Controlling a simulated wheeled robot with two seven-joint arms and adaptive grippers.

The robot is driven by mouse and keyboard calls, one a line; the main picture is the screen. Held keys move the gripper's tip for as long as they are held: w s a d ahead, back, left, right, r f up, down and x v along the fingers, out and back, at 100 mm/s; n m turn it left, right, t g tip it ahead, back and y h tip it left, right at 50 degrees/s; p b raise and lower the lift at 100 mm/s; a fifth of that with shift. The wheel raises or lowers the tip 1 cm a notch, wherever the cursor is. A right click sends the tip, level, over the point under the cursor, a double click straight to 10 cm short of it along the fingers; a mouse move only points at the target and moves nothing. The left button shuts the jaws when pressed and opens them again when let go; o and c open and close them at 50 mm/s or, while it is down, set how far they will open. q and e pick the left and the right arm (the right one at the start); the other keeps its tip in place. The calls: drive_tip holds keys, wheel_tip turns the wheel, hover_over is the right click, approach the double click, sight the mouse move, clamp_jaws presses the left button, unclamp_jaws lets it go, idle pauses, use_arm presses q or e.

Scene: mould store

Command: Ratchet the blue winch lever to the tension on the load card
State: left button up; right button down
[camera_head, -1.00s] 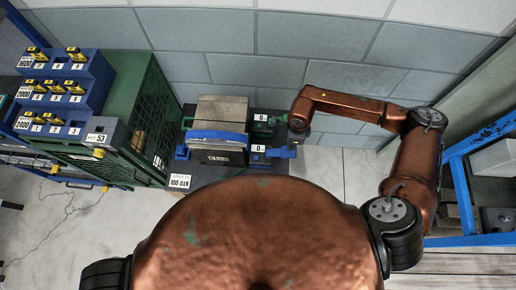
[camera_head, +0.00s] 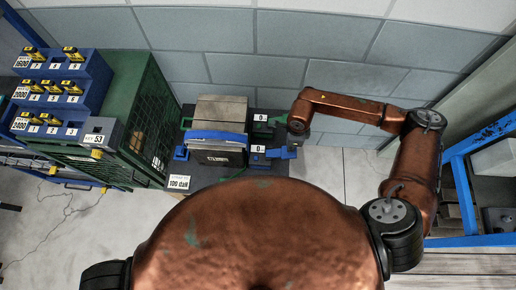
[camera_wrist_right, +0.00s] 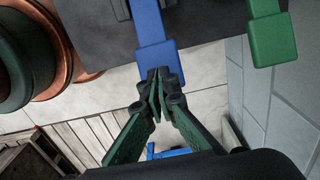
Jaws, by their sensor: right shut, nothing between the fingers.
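The blue winch lever (camera_head: 282,153) sticks out to the right from the dark bench, beside a readout tag (camera_head: 258,149) showing 0. In the right wrist view the blue lever (camera_wrist_right: 154,50) ends in a wider block. My right gripper (camera_wrist_right: 158,78) is shut and empty, its green-padded fingers together at that block's end; I cannot tell if they touch it. In the head view my right gripper (camera_head: 294,138) is small and partly hidden by its wrist. The load card (camera_head: 179,182) reads 100 daN. My left gripper is not in view.
A green lever (camera_wrist_right: 272,38) lies close beside the blue one, with its own 0 tag (camera_head: 260,117). A grey block under a blue strap (camera_head: 217,136) stands on the bench. A green mesh crate (camera_head: 150,120) and blue racks with yellow-tagged items (camera_head: 55,90) stand left.

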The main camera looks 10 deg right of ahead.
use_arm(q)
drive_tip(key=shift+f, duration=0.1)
use_arm(e)
drive_tip(key=shift+f, duration=0.1)
idle(0.4)
use_arm(q)
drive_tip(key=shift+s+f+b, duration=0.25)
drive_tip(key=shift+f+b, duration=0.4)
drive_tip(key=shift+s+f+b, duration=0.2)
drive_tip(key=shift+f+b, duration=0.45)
drive_tip(key=shift+b, duration=0.05)
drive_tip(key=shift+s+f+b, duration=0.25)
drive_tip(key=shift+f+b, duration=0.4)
use_arm(e)
drive_tip(key=shift+f, duration=3.05)
drive_tip(key=shift+r, duration=0.1)
drive_tip(key=shift+r+p, duration=1.95)
drive_tip(key=shift+r, duration=1.2)
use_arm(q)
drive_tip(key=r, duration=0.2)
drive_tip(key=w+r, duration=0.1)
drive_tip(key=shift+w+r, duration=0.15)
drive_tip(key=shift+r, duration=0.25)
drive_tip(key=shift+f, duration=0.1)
use_arm(e)
drive_tip(key=shift+f, duration=0.2)
